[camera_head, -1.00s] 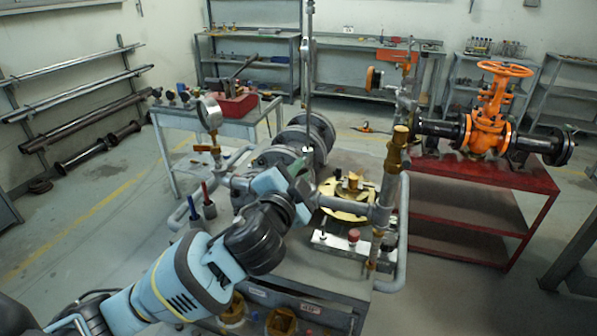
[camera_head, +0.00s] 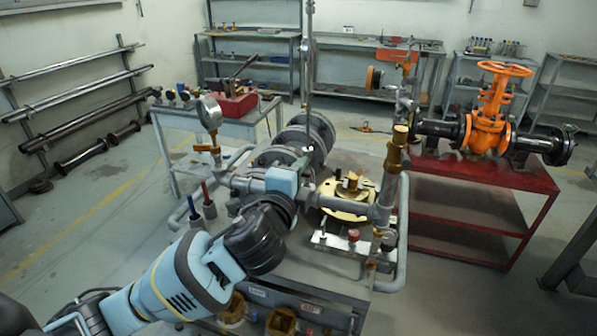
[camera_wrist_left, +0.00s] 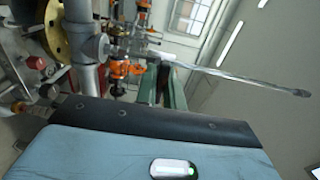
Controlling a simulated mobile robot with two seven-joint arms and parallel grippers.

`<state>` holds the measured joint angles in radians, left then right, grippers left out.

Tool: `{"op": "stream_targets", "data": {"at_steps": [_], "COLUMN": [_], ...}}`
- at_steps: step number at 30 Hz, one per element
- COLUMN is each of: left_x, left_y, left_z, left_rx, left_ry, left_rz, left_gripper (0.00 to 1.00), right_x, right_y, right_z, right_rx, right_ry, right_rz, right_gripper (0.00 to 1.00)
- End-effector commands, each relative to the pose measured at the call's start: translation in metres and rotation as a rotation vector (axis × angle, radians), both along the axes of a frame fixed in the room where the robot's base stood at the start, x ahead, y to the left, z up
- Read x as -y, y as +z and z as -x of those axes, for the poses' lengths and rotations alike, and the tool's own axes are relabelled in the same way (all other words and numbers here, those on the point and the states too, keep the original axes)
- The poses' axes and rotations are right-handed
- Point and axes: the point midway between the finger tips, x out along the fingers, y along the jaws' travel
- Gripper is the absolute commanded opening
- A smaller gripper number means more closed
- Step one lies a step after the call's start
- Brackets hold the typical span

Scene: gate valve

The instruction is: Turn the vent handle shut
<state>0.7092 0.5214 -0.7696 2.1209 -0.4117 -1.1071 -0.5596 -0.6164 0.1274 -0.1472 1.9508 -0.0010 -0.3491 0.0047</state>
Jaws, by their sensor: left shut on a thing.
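My left gripper (camera_head: 304,172) is at the pipework on the bench, beside the foot of a tall thin grey rod. Its blue body covers part of the pipe there. In the left wrist view the green fingers of this gripper (camera_wrist_left: 163,76) are shut on a small dark piece with a pale top, which I take to be the vent handle (camera_wrist_left: 165,66). The fingers hide most of the handle, so its exact angle cannot be told. The grey rod (camera_wrist_left: 240,77) runs past the fingertips. My right gripper is not in view.
A pressure gauge (camera_head: 209,112) stands left of the gripper. A brass flange (camera_head: 345,208) and an upright pipe with a brass fitting (camera_head: 396,150) stand to its right. Grey flanges (camera_head: 310,135) lie close behind. A red bench (camera_head: 470,205) carries an orange valve (camera_head: 490,110).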

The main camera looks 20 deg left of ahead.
Motion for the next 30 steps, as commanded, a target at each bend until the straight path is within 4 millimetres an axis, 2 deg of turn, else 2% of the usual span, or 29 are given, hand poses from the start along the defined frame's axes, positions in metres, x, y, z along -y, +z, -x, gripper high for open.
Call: {"op": "stream_targets", "data": {"at_steps": [13, 14, 19, 30], "left_x": [-0.0003, -0.0003, -0.0003, 0.0000], "left_y": [-0.0006, -0.0006, -0.0004, -0.0005], "left_z": [-0.0001, -0.0001, -0.0001, 0.0054], "left_rx": [-0.001, -0.001, -0.001, 0.000], "left_ry": [0.001, 0.001, 0.001, -0.001], "left_rz": [-0.014, -0.014, -0.013, -0.011], "left_gripper": [0.00, 0.11, 0.32, 0.32], "right_x": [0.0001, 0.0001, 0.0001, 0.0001], "right_y": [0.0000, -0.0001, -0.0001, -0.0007], "right_z": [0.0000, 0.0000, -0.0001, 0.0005], "right_rx": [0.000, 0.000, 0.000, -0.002], "right_ry": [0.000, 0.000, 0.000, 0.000], "right_rz": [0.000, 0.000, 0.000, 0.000], "right_gripper": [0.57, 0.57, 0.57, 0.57]}}
